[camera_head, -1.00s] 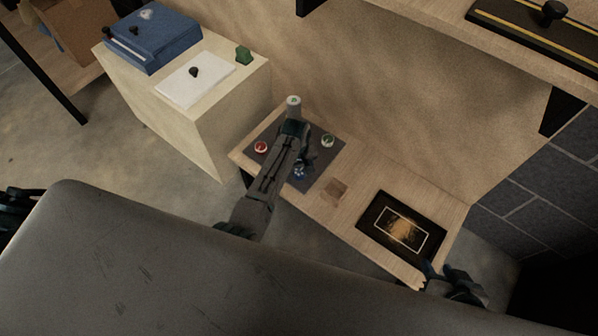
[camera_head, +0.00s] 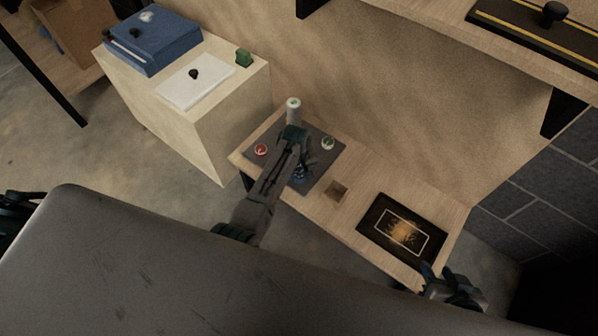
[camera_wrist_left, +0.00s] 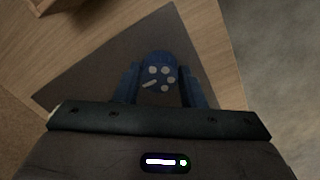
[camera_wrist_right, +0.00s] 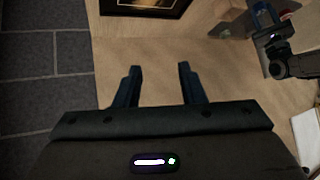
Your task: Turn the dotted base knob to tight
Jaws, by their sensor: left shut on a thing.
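A blue knob with several pale dots and a short pale bar on top (camera_wrist_left: 160,72) sits on a dark grey mat (camera_wrist_left: 108,78). In the head view the knob (camera_head: 299,177) is partly hidden by my left arm. My left gripper (camera_wrist_left: 160,88) is shut on it, one finger on each side. In the head view my left gripper (camera_head: 302,160) points down over the mat. My right gripper (camera_wrist_right: 158,85) is open and empty; in the head view it is near the bench's front right corner (camera_head: 432,275).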

